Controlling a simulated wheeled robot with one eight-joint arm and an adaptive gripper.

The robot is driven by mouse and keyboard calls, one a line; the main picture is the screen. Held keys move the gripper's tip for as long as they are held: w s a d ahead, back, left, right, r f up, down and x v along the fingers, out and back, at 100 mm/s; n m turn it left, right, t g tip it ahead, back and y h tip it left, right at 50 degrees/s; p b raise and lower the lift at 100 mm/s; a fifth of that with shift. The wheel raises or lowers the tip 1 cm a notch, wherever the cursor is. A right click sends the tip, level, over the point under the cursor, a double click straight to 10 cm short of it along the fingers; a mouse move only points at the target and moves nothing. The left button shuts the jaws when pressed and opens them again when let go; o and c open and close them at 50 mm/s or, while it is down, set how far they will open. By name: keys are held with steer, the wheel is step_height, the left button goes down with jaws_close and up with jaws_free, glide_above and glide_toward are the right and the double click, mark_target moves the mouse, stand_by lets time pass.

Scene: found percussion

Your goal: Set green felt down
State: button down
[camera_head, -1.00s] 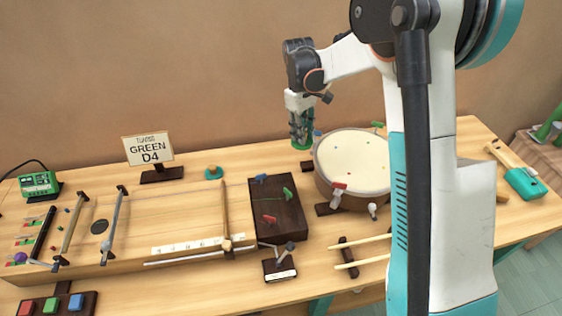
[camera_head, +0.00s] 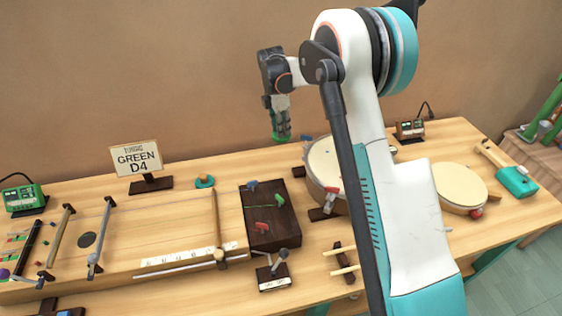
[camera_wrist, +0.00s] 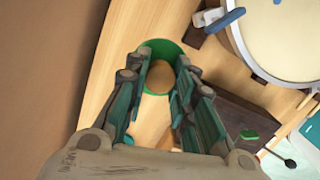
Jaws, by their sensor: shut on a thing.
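The green felt (camera_head: 281,138) shows as a small green rim under my gripper (camera_head: 281,133) in the head view. In the wrist view the felt (camera_wrist: 165,46) is a green round piece with a tan round middle, between the fingertips of my gripper (camera_wrist: 159,64). My gripper is shut on it and points down. It holds the felt above the back of the table, left of the round drum (camera_head: 321,166) and behind the dark block (camera_head: 284,232). The fingers hide part of the felt.
A sign reading GREEN D4 (camera_head: 137,160) and a teal disc with an orange knob (camera_head: 205,183) stand left. A stringed board (camera_head: 160,225) fills the left. A second drum (camera_head: 460,186) is right.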

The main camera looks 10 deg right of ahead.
step_height(320, 180, down, 14)
steer(key=b, duration=0.4)
steer(key=shift+f, duration=0.25)
steer(key=shift+f, duration=0.1)
steer(key=shift+f, duration=0.15)
steer(key=c, duration=1.3)
jaws_free()
steer(key=shift+c, duration=0.2)
